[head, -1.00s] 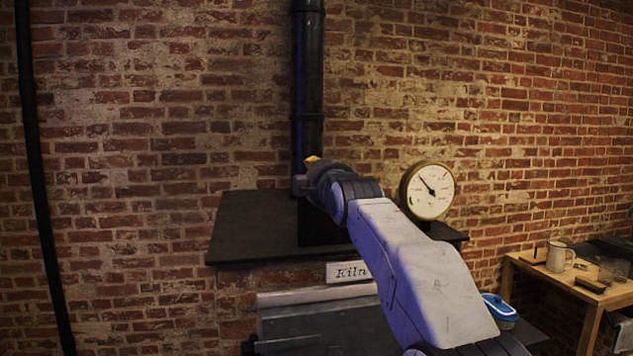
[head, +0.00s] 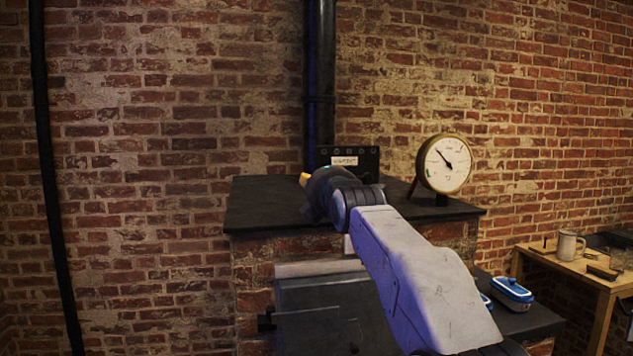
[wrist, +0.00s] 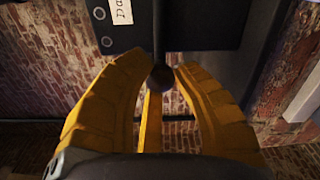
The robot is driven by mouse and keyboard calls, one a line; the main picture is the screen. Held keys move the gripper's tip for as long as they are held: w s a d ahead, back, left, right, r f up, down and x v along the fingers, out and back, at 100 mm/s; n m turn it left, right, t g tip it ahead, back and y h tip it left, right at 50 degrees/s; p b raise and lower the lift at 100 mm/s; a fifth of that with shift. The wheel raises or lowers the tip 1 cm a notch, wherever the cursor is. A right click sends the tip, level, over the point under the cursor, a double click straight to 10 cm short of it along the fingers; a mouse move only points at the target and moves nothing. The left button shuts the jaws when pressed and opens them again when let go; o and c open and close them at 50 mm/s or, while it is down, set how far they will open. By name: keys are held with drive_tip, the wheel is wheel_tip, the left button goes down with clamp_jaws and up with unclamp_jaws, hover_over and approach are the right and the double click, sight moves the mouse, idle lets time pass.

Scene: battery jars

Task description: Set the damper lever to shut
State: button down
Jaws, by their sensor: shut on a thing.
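The damper lever shows in the wrist view as a dark round knob (wrist: 161,78) on a thin rod running up in front of a black plate. My gripper (wrist: 160,85) has its yellow fingers on either side of the knob and is shut on it. In the head view my gripper (head: 304,180) shows only a yellow tip beside the wrist, low in front of the stovepipe; my arm hides the lever there. The black damper plate (head: 366,157) has a row of holes and a white label, too small to read surely. The lever's exact setting cannot be told.
The dark kiln top (head: 262,200) lies under my arm. A round dial gauge (head: 445,165) stands close to its right. The black stovepipe (head: 320,70) rises behind. A blue-lidded dish (head: 512,292) and a wooden table (head: 590,275) with a mug (head: 567,245) are at right.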

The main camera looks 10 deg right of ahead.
drive_tip(key=shift+d+f, duration=0.15)
drive_tip(key=shift+f, duration=0.2)
idle(0.3)
drive_tip(key=c, duration=1)
unclamp_jaws()
drive_tip(key=shift+w+d, duration=0.1)
drive_tip(key=shift+d, duration=0.05)
drive_tip(key=shift+o, duration=0.2)
drive_tip(key=s, duration=1.2)
